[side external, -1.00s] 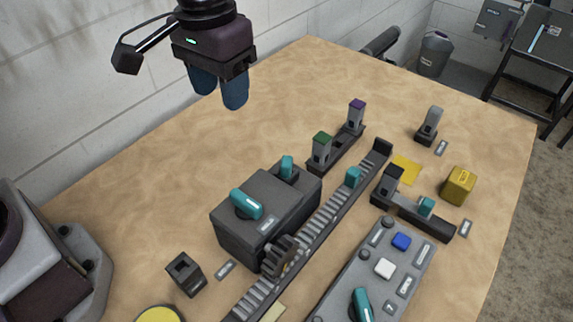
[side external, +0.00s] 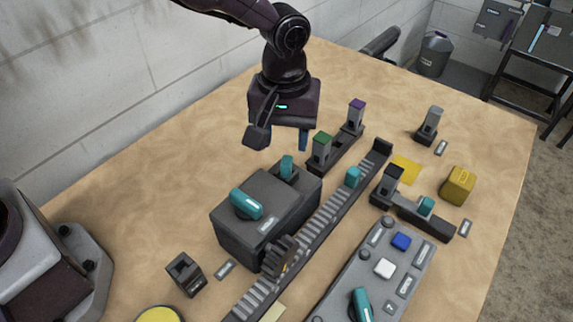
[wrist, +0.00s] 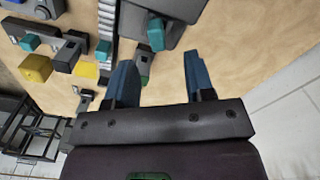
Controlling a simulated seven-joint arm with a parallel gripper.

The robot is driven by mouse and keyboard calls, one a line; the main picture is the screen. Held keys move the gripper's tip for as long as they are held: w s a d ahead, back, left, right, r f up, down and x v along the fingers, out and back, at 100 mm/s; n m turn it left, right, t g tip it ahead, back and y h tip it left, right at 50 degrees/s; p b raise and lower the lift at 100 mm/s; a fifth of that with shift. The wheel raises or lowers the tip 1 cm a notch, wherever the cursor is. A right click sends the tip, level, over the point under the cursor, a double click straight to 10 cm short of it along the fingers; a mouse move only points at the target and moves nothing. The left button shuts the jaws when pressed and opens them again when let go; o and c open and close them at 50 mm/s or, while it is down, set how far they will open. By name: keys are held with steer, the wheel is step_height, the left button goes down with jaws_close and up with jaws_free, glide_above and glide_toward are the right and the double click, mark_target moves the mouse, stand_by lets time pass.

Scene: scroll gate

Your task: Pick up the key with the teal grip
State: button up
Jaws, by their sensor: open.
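In the side view an upright teal grip (side external: 286,167) stands at the back corner of a dark grey box (side external: 231,235); it looks like the teal-gripped key, its lower part hidden in the box. It also shows in the wrist view (wrist: 156,36), just beyond my fingertips. My gripper (side external: 285,142) is open and empty, pointing down above and behind the box, apart from the teal grip. In the wrist view my two blue fingers (wrist: 160,56) are spread, with nothing held between them.
A rack beside the box holds a green-topped key (side external: 321,150) and a purple-topped key (side external: 356,116). A teal lever (side external: 246,204) lies on the box. A toothed rack (side external: 318,224) runs alongside. A button panel (side external: 372,268) and yellow cube (side external: 458,185) are at right. The back-left table is clear.

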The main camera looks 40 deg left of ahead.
mark_target(287, 159)
steer(key=shift+w+d+f, duration=0.1)
steer(key=shift+f, duration=2.65)
jaws_close()
